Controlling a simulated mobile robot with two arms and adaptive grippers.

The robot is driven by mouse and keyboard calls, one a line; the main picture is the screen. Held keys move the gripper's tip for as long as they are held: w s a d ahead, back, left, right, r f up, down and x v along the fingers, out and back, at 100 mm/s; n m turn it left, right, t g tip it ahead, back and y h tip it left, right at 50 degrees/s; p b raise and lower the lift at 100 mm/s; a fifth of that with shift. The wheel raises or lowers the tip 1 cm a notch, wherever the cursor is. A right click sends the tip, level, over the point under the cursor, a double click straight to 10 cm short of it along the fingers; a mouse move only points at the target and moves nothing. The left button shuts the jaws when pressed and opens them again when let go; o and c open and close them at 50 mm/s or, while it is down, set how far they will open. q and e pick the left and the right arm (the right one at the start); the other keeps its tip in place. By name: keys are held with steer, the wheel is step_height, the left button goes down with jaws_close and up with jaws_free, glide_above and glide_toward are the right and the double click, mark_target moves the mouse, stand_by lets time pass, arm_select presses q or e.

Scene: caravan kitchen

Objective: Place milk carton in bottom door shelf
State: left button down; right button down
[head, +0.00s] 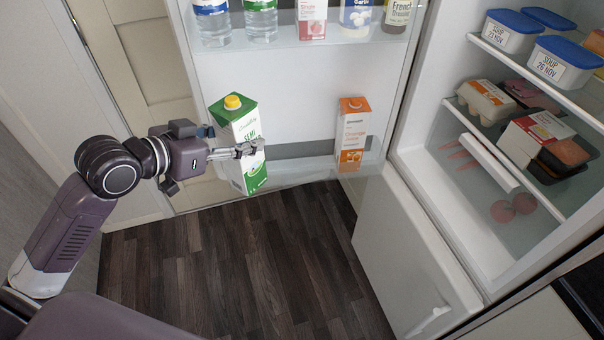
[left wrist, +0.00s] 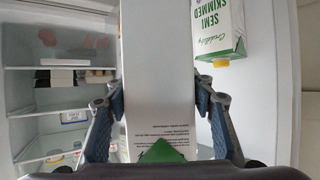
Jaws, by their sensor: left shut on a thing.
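The milk carton (head: 251,178) is green and white with a yellow cap, slightly tilted in the head view. My left gripper (head: 248,149) is shut on it, with a finger across its front. In the left wrist view, a white carton side (left wrist: 158,85) with a green top lies between the fingers. A "semi skimmed" face with a yellow cap (left wrist: 220,38) also shows there; I cannot tell if it is another carton. The milk carton overlaps the left part of the bottom door shelf (head: 306,172); I cannot tell whether it touches it. My right gripper is not in view.
An orange juice carton (head: 352,133) stands in the same shelf, right of the milk, with a gap between. The open fridge interior (head: 450,170) with food is at right. Dark floor (head: 240,265) lies below.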

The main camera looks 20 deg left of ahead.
arm_select(q)
steer(key=w+d+p, duration=0.2)
steer(key=w+d, duration=0.1)
steer(key=w, duration=0.6)
steer(key=w+d+p, duration=0.1)
steer(key=w+d, duration=0.3)
steer(key=w, duration=0.4)
steer(key=f, duration=0.7)
steer(key=f+p, duration=0.1)
steer(key=f, duration=0.3)
steer(key=shift+a+f, duration=0.25)
steer(key=shift+f, duration=0.05)
steer(key=c, duration=1.3)
jaws_free()
steer(key=shift+s+f, duration=0.1)
steer(key=shift+f, duration=0.25)
steer(key=shift+o, duration=0.6)
steer(key=shift+r, duration=0.1)
steer(key=shift+s, duration=0.15)
